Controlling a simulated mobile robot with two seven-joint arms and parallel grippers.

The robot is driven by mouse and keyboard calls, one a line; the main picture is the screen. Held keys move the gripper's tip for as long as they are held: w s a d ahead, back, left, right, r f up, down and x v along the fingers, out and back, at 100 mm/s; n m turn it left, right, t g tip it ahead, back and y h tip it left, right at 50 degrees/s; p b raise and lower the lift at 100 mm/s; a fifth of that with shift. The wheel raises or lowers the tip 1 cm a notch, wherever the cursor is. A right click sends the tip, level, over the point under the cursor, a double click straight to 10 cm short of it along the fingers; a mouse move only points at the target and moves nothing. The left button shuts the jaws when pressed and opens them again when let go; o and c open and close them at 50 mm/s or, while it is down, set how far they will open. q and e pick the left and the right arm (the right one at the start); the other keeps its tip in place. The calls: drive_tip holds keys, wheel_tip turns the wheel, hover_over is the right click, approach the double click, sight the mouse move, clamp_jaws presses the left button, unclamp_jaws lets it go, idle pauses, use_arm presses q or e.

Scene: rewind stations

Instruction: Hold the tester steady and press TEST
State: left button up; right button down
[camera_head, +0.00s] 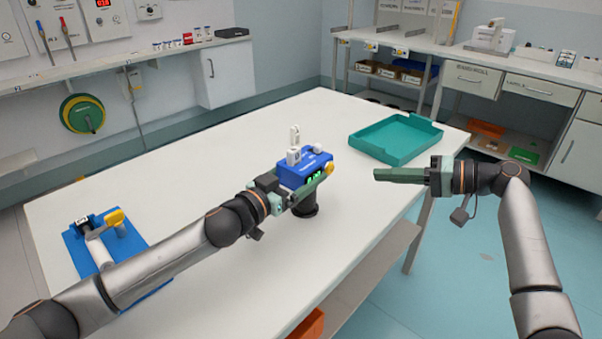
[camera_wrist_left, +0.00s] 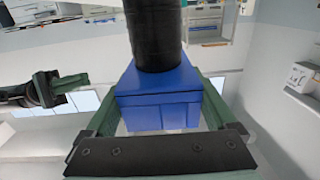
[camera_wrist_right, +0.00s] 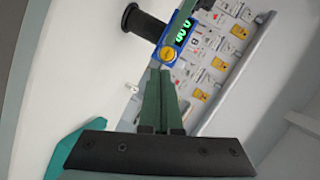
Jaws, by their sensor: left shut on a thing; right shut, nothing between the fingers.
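The tester is a blue box (camera_head: 318,160) with a green lit display (camera_head: 313,180) and a round yellow button (camera_head: 330,169). It stands on a black post (camera_head: 304,208) on the white table, with white parts on its top. My left gripper (camera_head: 305,188) is shut on its sides; in the left wrist view the fingers flank the blue body (camera_wrist_left: 160,105). My right gripper (camera_head: 376,174) is shut and empty, apart from the tester on its right. In the right wrist view its closed fingertips (camera_wrist_right: 160,72) point towards the yellow button (camera_wrist_right: 167,53). Any TEST lettering is unreadable.
A teal tray (camera_head: 395,158) lies at the table's right rear. A blue base (camera_head: 75,245) with a yellow-handled device sits at the left, partly behind my left arm. An orange bin (camera_head: 308,325) shows below the front edge. The table's middle left is clear.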

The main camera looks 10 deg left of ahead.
sight(330, 169)
drive_tip(key=f+h, duration=0.1)
drive_tip(key=f, duration=0.1)
drive_tip(key=w+d+f+t+h, duration=0.1)
drive_tip(key=f+h, duration=0.1)
drive_tip(key=d+f+h, duration=0.1)
drive_tip(key=f, duration=0.1)
drive_tip(key=shift+w+d+f+t+h, duration=0.1)
drive_tip(key=shift+w+f+t+h, duration=0.2)
drive_tip(key=shift+w+t, duration=0.1)
drive_tip(key=d+f+t+h, duration=0.1)
drive_tip(key=w+d+f+h, duration=0.1)
drive_tip(key=h, duration=0.1)
drive_tip(key=d+f+n+t+h, duration=0.1)
drive_tip(key=h, duration=0.1)
drive_tip(key=shift+w+d+f+t, duration=0.2)
drive_tip(key=shift+w+d+t, duration=0.1)
drive_tip(key=shift+w, duration=0.05)
drive_tip(key=shift+w+d+n+t+h, duration=0.1)
drive_tip(key=shift+d+n+t+h, duration=0.3)
drive_tip(key=shift+t+h, duration=0.15)
drive_tip(key=s+a+r+n+t, duration=0.8)
drive_tip(key=n+t, duration=0.1)
drive_tip(key=n, duration=0.1)
drive_tip(key=w+a, duration=0.4)
drive_tip(key=a, duration=0.3)
drive_tip(key=shift+a+r+y, duration=0.2)
drive_tip(key=shift+a+y, duration=0.15)
drive_tip(key=shift+w+a+g, duration=0.15)
drive_tip(key=shift+g, duration=0.1)
